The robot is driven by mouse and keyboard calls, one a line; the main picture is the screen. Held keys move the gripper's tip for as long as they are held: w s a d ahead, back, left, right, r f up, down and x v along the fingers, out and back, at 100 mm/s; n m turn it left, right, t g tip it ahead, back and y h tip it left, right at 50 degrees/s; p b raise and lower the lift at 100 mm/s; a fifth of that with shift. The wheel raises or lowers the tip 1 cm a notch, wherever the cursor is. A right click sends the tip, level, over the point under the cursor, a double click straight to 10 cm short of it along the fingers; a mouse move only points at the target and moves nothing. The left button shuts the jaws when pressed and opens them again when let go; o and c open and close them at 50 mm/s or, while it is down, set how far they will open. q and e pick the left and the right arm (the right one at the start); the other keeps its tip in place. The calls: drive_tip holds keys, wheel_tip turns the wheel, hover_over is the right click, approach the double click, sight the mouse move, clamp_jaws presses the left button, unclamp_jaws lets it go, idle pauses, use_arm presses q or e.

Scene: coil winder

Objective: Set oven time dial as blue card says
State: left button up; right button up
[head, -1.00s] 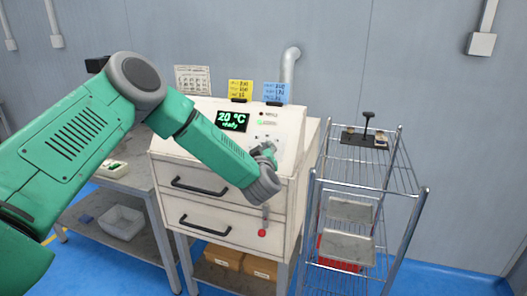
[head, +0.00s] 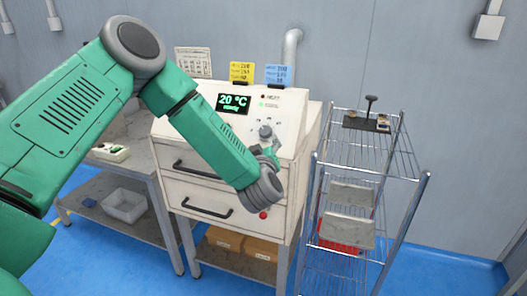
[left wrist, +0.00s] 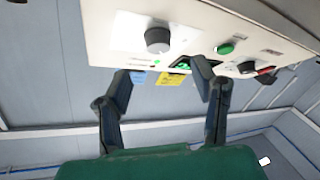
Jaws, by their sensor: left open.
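The oven's panel carries one visible grey dial (head: 265,131) with marks around it. The dial also shows in the left wrist view (left wrist: 158,40), above and between my fingers. The blue card (head: 278,75) stands on top of the oven (head: 222,185); its handwriting is too small to read surely. My left gripper (head: 268,156) is just below the dial in the head view. In the left wrist view, my left gripper (left wrist: 162,80) has its fingers spread with nothing between them, apart from the dial. My right gripper is not in view.
A yellow card (head: 242,72) stands left of the blue one. The display (head: 232,103) reads 20 °C. A green button (left wrist: 226,48) is on the panel. A wire rack (head: 365,165) with trays stands right. A side table (head: 125,165) stands left.

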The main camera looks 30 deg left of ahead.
use_arm(q)
drive_tip(key=shift+v, duration=1.65)
drive_tip(key=shift+f, duration=0.15)
